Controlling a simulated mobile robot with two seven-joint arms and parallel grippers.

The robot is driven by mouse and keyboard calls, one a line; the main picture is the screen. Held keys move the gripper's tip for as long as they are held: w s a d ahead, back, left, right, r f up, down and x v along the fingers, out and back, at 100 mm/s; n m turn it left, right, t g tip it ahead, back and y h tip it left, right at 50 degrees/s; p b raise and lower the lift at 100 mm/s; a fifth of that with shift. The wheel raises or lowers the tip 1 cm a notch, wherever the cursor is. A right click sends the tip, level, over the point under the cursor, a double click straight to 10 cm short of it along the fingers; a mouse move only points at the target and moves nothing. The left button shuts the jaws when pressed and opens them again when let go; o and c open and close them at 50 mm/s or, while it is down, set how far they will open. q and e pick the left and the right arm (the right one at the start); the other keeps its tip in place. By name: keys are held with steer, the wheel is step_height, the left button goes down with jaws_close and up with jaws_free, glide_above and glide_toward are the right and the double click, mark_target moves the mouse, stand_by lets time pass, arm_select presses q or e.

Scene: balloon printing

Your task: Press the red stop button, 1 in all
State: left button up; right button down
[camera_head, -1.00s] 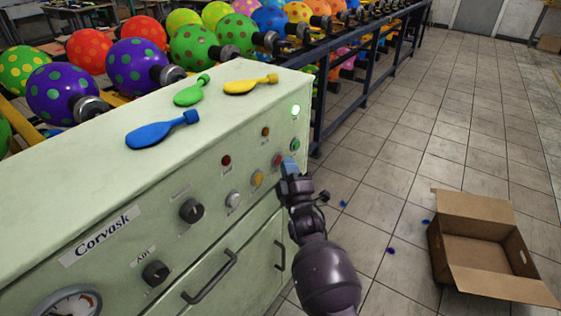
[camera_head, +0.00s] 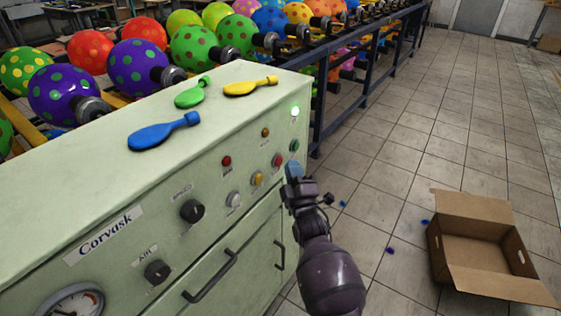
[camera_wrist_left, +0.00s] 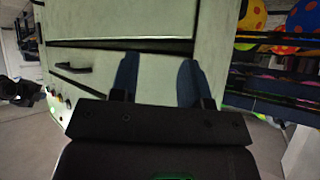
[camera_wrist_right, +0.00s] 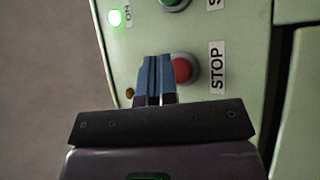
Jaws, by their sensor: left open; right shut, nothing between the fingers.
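The red stop button (camera_head: 277,160) is on the front panel of the pale green machine, below the green button (camera_head: 294,145). In the right wrist view the red button (camera_wrist_right: 183,70) sits beside its STOP label, partly hidden by my fingers. My right gripper (camera_head: 291,169) is shut and empty, just right of the button in the head view. In the right wrist view its blue fingertips (camera_wrist_right: 155,62) overlap the button's left edge; I cannot tell whether they touch. My left gripper (camera_wrist_left: 158,78) is open and empty in front of a pale cabinet face; it is outside the head view.
The machine top (camera_head: 60,165) holds a blue balloon (camera_head: 160,131), a green one (camera_head: 192,94) and a yellow one (camera_head: 250,86). A lit green lamp (camera_head: 295,111) is above the buttons. An open cardboard box (camera_head: 470,245) stands on the floor at right.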

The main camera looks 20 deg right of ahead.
stand_by(0.3)
arm_select(q)
steer(key=r+p, duration=0.1)
steer(key=w+r, duration=0.1)
steer(key=r, duration=0.1)
steer(key=shift+a+t+p, duration=0.1)
steer(key=shift+t+p, duration=0.2)
steer(key=shift+p, duration=0.1)
arm_select(e)
steer(key=s+d, duration=0.1)
steer(key=s, duration=0.1)
steer(key=s+d, duration=0.2)
steer(key=shift+d, duration=0.1)
arm_select(q)
steer(key=shift+w, duration=0.1)
stand_by(0.3)
